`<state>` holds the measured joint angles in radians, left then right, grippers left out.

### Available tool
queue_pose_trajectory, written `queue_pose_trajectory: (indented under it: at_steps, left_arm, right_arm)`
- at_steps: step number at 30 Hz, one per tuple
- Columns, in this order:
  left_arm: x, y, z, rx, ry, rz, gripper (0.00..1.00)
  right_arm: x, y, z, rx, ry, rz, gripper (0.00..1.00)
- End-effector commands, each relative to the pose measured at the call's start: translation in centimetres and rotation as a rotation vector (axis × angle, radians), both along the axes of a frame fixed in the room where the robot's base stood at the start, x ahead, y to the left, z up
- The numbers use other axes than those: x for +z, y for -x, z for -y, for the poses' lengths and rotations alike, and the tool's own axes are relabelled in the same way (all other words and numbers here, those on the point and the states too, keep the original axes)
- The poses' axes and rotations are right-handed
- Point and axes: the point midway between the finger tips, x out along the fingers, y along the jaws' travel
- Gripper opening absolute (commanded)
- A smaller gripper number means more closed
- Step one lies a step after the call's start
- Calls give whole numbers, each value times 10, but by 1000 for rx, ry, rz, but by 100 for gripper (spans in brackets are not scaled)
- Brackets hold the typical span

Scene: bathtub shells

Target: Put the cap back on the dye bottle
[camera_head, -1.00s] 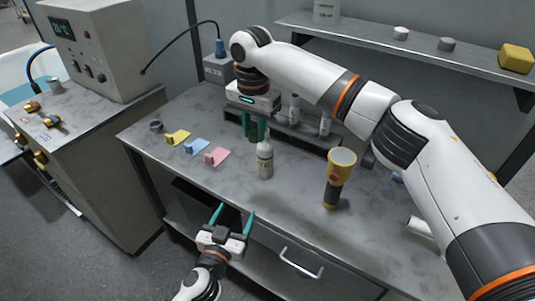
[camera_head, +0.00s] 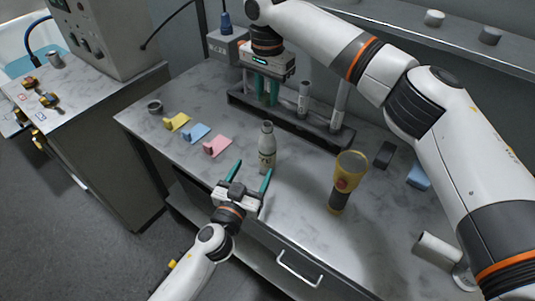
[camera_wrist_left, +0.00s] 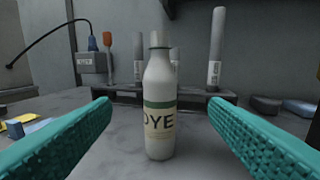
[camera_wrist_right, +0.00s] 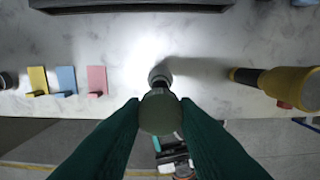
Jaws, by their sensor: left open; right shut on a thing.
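The dye bottle (camera_head: 266,158) stands upright on the counter, white with a green-banded label; it also shows in the left wrist view (camera_wrist_left: 159,95). My left gripper (camera_head: 253,168) is open and low in front of the bottle, its fingers on either side in its wrist view and not closed on it. My right gripper (camera_head: 267,104) points down above the bottle. In the right wrist view its fingers are shut on a round grey-green piece, the cap (camera_wrist_right: 160,114). The bottle's top (camera_wrist_right: 160,76) shows beyond the cap, apart from it.
A yellow flashlight (camera_head: 345,178) stands right of the bottle. A dark rack (camera_head: 325,134) with tubes lies behind. Yellow (camera_head: 177,122), blue (camera_head: 196,132) and pink (camera_head: 217,146) pieces lie to the left. The counter between bottle and flashlight is clear.

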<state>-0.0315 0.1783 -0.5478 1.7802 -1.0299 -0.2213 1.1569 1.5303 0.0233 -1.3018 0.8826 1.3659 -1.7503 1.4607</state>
Motion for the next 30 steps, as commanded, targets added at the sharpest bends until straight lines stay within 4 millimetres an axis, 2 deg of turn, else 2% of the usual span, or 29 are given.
queue_pose_trajectory:
  at_steps: [15,21,30]
  left_arm:
    - [1,-85,32,1,-1,1,69]
    - [0,-101,39,1,0,0,69]
    - [0,-105,40,0,1,0,69]
  right_arm:
    - [0,0,0,0,0,0,6]
    - [0,0,0,0,0,0,6]
    - [0,0,0,0,0,0,6]
